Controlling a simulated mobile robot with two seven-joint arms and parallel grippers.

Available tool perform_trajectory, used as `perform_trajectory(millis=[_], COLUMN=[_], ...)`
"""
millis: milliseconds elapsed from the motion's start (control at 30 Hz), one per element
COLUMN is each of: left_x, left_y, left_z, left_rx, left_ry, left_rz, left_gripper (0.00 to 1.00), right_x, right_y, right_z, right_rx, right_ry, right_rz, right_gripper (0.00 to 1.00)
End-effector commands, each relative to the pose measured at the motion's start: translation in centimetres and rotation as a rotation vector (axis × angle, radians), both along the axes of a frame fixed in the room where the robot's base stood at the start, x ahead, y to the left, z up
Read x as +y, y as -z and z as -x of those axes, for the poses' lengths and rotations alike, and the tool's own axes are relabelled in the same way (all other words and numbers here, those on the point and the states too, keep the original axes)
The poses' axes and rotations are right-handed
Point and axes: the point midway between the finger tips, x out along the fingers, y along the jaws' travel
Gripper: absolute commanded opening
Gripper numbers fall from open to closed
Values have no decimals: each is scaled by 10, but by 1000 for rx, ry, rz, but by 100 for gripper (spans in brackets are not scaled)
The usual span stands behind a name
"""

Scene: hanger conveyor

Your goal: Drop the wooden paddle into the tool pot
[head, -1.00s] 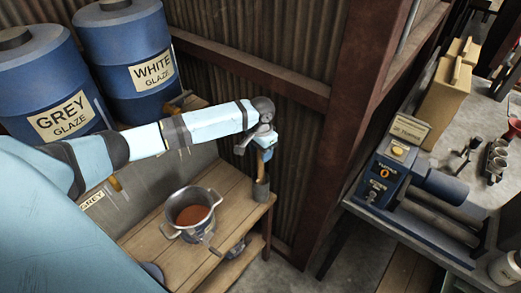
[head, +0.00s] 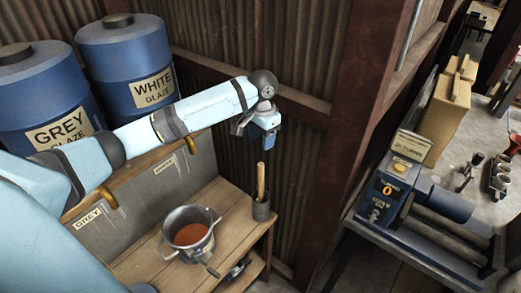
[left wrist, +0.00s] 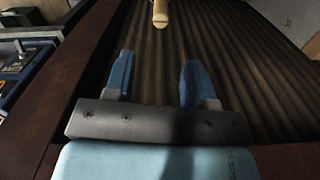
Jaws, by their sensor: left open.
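The wooden paddle (head: 261,180) stands in the dark grey tool pot (head: 261,208) at the right end of the wooden bench. Its handle sticks up out of the pot; its lower part is hidden inside. My left gripper (head: 263,141) is above the paddle, apart from it. In the left wrist view my left gripper (left wrist: 153,80) has its two blue fingers spread with nothing between them. The paddle's handle end (left wrist: 160,17) shows beyond the fingertips there. My right gripper is not in view.
A metal pot of brown glaze (head: 187,235) stands on the wooden bench (head: 230,195) left of the tool pot. Blue glaze drums (head: 125,70) stand behind my arm. A corrugated wall and a dark red post (head: 345,150) are close on the right.

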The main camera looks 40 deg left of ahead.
Motion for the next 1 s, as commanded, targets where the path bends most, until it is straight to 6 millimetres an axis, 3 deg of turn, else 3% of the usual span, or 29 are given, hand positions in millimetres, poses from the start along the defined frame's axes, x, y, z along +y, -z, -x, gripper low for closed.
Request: perform_trajectory(millis=[133,267,400,600,800,1000], left_x=[-20,-64,-114,-164,-183,-177], left_y=[26,83,142,198,228,237], left_z=[6,22,51,108,177,241], left_rx=[-33,-130,-277,-500,-722,-890], left_ry=[29,75,107,99,52,22], left_rz=[37,126,241,356,382,320], left_gripper=[50,50,50,50,50,50], right_x=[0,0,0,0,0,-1], right_y=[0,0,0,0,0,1], right_z=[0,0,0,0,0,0], right_rx=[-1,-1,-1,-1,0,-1], right_ry=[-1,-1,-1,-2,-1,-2], right_rz=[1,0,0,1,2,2], right_gripper=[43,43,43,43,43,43])
